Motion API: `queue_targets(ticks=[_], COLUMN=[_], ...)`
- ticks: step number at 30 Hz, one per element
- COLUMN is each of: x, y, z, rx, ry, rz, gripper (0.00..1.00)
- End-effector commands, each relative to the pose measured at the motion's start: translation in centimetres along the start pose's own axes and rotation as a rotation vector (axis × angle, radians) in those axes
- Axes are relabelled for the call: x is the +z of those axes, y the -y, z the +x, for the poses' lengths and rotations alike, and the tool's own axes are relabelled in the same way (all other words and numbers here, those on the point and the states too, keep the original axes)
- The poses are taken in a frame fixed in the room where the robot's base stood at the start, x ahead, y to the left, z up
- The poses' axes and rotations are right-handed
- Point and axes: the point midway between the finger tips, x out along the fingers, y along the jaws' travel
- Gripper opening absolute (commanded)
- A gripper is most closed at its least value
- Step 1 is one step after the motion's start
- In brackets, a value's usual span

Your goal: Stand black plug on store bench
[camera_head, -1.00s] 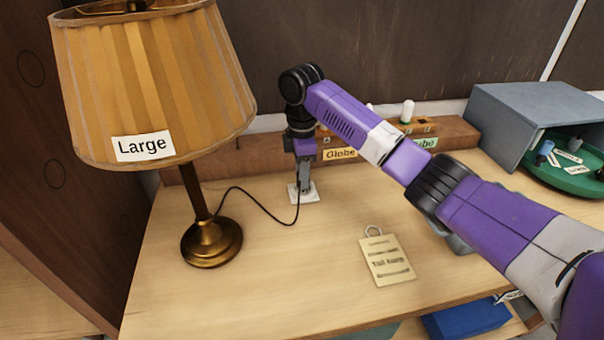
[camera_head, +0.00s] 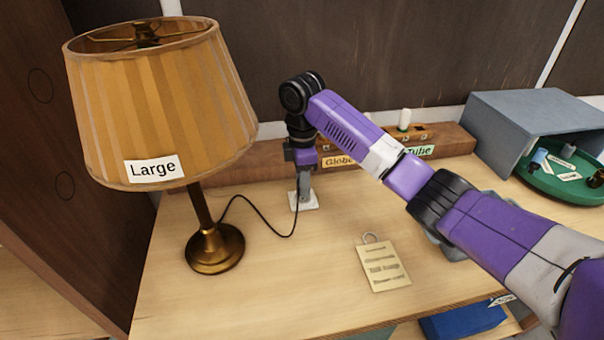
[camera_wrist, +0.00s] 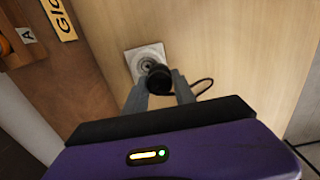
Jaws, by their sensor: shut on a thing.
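The black plug (camera_wrist: 159,79) is between the fingers of my gripper (camera_wrist: 160,88) in the wrist view, and my gripper is shut on it. A black cord runs from it. In the head view my gripper (camera_head: 303,192) points down over a small white square plate (camera_head: 309,204) on the bench (camera_head: 250,290) and hides the plug. The plate also shows in the wrist view (camera_wrist: 135,56), with a round grey fitting at its middle, just beyond the plug. I cannot tell whether the plug touches the plate.
A lamp with a pleated shade (camera_head: 160,105) labelled Large stands at the left; the cord runs to its brass base (camera_head: 214,249). A tag (camera_head: 384,266) lies on the bench. A wooden rack (camera_head: 455,140) lies behind. A grey box (camera_head: 535,110) with a green tray (camera_head: 570,184) stands right.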

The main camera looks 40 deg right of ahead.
Motion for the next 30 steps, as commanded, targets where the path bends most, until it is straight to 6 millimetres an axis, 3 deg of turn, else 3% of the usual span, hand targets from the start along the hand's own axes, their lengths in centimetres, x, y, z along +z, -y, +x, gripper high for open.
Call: queue_targets(ticks=[30], x=[-0.9], y=[7.3], z=[-0.2], rx=[-0.001], ry=[-0.001], rz=[0.001], gripper=[0.0])
